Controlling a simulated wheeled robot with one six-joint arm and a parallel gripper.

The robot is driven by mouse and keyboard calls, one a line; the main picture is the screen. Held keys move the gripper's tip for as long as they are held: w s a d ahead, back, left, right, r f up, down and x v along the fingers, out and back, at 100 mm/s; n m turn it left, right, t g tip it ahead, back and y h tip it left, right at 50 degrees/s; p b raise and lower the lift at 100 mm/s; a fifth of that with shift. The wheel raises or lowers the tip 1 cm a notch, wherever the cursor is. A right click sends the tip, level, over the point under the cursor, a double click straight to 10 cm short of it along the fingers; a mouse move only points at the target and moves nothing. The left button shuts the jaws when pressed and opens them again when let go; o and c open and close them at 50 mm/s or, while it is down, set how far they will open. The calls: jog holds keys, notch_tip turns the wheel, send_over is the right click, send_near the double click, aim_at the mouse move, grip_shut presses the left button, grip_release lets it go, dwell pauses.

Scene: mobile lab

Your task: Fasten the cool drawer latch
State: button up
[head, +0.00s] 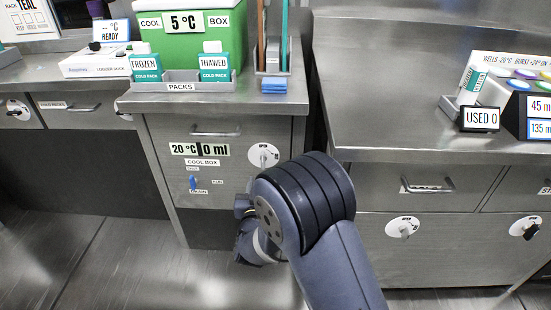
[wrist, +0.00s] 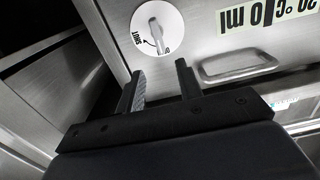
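The cool drawer latch (head: 263,156) is a white round dial with a small lever on the cool box cabinet front, right of the drawer handle (head: 215,132). The handle also shows in the wrist view (wrist: 238,66). In the head view my arm hides the gripper fingers.
A blue drain lever (head: 193,183) sits lower on the same cabinet. The green cool box (head: 184,45) and a packs tray (head: 180,87) stand on the counter above. More latched drawers (head: 402,227) are at right. Floor (head: 60,265) at left is clear.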

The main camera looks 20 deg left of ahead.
aim_at(263, 159)
jog(key=b+x, duration=0.2)
jog(key=x, duration=0.8)
jog(key=shift+w, duration=0.4)
jog(key=shift+c, duration=0.2)
grip_shut()
